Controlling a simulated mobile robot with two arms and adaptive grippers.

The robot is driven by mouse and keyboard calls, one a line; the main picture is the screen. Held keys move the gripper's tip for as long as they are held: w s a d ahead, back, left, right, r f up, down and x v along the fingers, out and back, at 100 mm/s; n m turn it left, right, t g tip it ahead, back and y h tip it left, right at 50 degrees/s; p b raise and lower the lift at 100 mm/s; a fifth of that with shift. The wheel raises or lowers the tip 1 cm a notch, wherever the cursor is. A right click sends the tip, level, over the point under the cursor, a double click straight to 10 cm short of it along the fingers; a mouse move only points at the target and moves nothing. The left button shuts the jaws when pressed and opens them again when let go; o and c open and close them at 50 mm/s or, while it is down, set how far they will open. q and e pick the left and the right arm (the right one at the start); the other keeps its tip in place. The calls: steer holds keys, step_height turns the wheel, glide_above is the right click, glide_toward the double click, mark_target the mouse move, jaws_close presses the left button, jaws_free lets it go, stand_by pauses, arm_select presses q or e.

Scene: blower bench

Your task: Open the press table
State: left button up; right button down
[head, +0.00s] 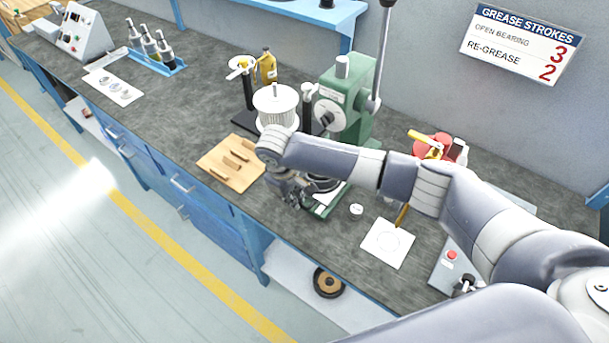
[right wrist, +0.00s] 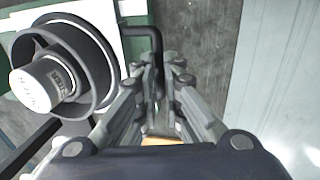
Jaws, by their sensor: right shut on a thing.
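The green arbor press (head: 345,95) stands on the bench with a long lever (head: 383,50) rising from its side. Its lower part and table are largely hidden behind my right arm; part of the green base (head: 322,208) shows below it. My right gripper (head: 292,196) is low at the front of the press. In the right wrist view my right gripper (right wrist: 162,88) is shut on a black bent handle (right wrist: 143,32). Left of it are a black round ring (right wrist: 100,45) and a pale labelled cylinder (right wrist: 42,87) in front of green metal. My left gripper is not in view.
A wooden block tray (head: 232,165) lies left of the press. A small white cap (head: 356,211) and a white card (head: 388,243) lie to the right. A control box with a red button (head: 451,254) is near the front edge. The bench's left middle is mostly clear.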

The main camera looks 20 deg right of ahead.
steer(key=s+a+p, duration=0.1)
steer(key=s+a, duration=0.1)
steer(key=s+a+p, duration=0.1)
steer(key=s+a, duration=0.1)
steer(key=a, duration=0.1)
steer(key=shift+a+r+p, duration=0.1)
steer(key=shift+p, duration=0.2)
steer(key=c, duration=1.7)
jaws_free()
steer(key=shift+s, duration=0.1)
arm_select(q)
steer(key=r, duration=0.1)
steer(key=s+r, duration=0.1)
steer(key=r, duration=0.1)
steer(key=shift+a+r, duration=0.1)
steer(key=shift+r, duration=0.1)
arm_select(e)
steer(key=shift+f, duration=0.2)
arm_select(q)
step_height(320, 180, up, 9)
steer(key=p, duration=0.9)
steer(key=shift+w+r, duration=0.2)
arm_select(e)
step_height(320, 180, up, 12)
steer(key=s+a, duration=0.1)
steer(key=shift+a+r, duration=0.2)
steer(key=shift+a, duration=0.2)
steer(key=shift+s, duration=0.1)
